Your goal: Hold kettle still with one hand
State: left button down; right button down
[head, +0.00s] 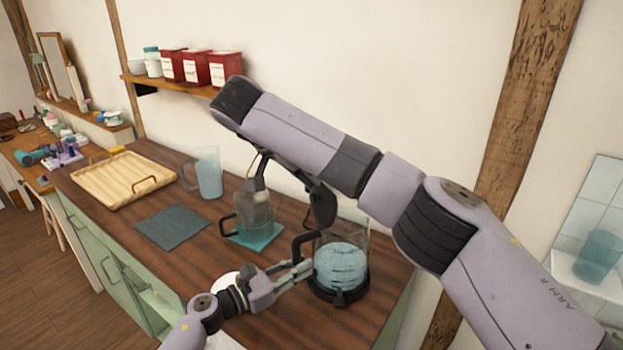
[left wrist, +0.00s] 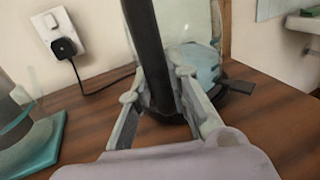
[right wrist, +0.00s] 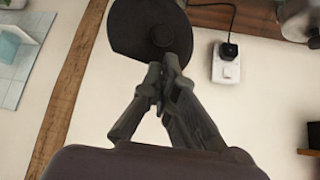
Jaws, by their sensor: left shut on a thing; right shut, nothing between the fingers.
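The glass kettle (head: 341,262) with pale blue water inside stands on its dark base near the right end of the counter. It also shows in the left wrist view (left wrist: 197,62). My left gripper (head: 303,270) is shut on the kettle's black handle (left wrist: 147,45), with one finger on each side of it. The round black lid (head: 322,207) stands raised above the kettle's left side; it also shows in the right wrist view (right wrist: 150,28). My right gripper (right wrist: 161,78) is shut and empty, its tips right at the lid; I cannot tell whether they touch.
A glass vessel (head: 254,216) stands on a teal mat (head: 262,240) left of the kettle. A blue jug (head: 208,175), a wooden tray (head: 108,182) and a dark mat (head: 172,228) lie further left. A wall socket (left wrist: 55,30) with a plugged cord is behind.

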pick_arm(q)
jog(key=shift+r, duration=0.15)
jog(key=shift+w, duration=0.1)
pick_arm(e)
jog(key=s+a+r, duration=0.3)
jog(key=s+a, duration=0.2)
jog(key=a, duration=0.3)
jog(key=shift+r, duration=0.15)
pick_arm(q)
jog(key=c, duration=1.4)
grip_release()
jog(key=shift+a, duration=0.1)
jog(key=shift+c, duration=0.2)
